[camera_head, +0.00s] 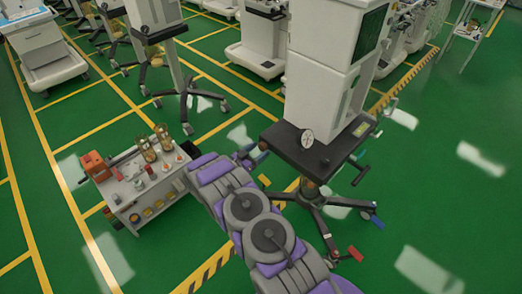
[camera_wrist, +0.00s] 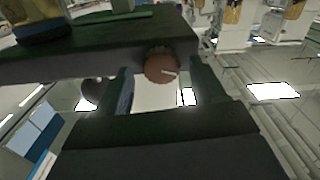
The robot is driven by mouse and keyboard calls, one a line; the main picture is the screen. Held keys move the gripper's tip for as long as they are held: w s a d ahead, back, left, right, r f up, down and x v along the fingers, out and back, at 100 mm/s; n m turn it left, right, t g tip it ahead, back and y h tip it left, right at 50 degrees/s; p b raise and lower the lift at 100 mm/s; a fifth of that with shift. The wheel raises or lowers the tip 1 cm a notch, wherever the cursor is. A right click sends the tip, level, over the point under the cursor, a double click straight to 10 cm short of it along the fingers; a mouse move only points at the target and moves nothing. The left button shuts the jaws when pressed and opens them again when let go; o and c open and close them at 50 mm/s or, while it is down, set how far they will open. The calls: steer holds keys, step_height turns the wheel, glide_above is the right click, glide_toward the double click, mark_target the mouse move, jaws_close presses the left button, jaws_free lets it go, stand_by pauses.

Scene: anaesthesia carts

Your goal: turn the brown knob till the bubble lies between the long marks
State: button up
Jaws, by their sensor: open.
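The brown knob (camera_wrist: 160,68) shows in the wrist view, under the edge of a dark slab (camera_wrist: 90,48). It is round, with a pale line on its face. My gripper (camera_wrist: 162,74) is open, with one finger to the left of the knob and one to the right. The knob appears in the gap between them; I cannot tell whether either finger touches it. In the head view my gripper (camera_head: 262,153) is at the left edge of the cart's black top (camera_head: 330,160). I cannot make out the bubble or its long marks.
A round white dial (camera_head: 307,138) stands on the black top, in front of a tall white machine (camera_head: 318,95). A low grey cart (camera_head: 140,190) with bottles and an orange box stands left of my arm. Open green floor lies at right.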

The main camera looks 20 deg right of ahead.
steer(key=shift+w+d, duration=0.3)
steer(key=shift+w, duration=0.1)
steer(key=shift+d, duration=0.15)
steer(key=shift+d, duration=0.35)
steer(key=shift+c, duration=0.5)
steer(key=c, duration=0.3)
steer(key=shift+a, duration=0.15)
steer(key=c, duration=0.7)
steer(key=shift+o, duration=0.2)
